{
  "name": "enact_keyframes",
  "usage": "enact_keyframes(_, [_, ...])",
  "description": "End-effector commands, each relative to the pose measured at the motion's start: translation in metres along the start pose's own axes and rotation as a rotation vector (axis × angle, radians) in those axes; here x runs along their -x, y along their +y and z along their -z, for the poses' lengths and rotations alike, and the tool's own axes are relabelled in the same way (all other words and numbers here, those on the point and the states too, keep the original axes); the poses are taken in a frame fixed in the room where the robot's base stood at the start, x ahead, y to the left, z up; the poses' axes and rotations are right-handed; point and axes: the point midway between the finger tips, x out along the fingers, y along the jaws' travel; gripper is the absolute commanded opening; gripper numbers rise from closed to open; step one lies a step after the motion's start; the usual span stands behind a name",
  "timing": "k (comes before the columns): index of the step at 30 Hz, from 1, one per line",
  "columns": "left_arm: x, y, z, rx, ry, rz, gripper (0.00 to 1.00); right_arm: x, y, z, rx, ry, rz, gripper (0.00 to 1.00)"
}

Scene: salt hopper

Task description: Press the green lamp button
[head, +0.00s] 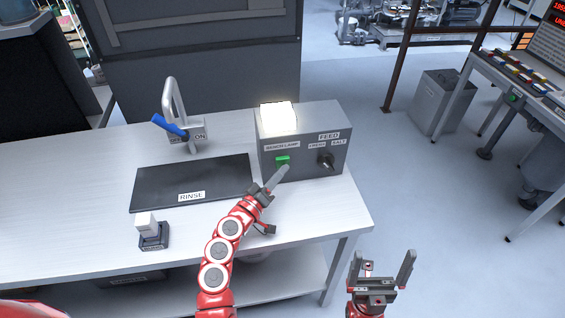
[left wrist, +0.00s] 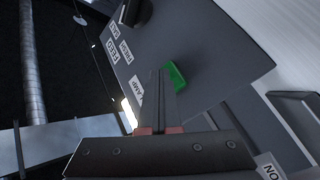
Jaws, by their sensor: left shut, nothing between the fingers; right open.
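The green lamp button (head: 283,160) is on the front of a grey control box (head: 305,172), under the label BENCH LAMP. A lit lamp (head: 278,117) glows on top of the box. My left gripper (head: 286,168) is shut and empty, its fingertips right at the button's lower edge in the head view. In the left wrist view the green button (left wrist: 175,76) shows just beside the shut fingertips (left wrist: 161,72); I cannot tell whether they touch it. My right gripper (head: 383,268) is open and empty, beyond the bench's right edge.
A black selector knob (head: 326,160) is on the box to the right of the button. A tap with a blue lever (head: 170,126), a dark RINSE panel (head: 190,181) and a small white-topped block (head: 148,226) are on the bench. The bench's front left is clear.

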Motion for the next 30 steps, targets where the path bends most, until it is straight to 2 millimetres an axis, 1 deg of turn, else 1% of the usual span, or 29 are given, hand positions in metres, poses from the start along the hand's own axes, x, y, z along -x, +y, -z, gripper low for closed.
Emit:
enact_keyframes(11, [0.004,0.002,-0.004,0.001,-0.001,0.001,0.0,0.001,0.0,0.0,0.0,0.0,0.0,1.0])
enact_keyframes(24, [0.037,0.026,-0.028,0.001,-0.001,0.0,0.0,0.007,0.0,-0.001,0.0,0.0,0.0,1.0])
enact_keyframes(30, [0.044,0.031,-0.033,0.001,-0.003,0.001,0.0,0.008,0.0,-0.001,0.0,0.0,0.0,1.0])
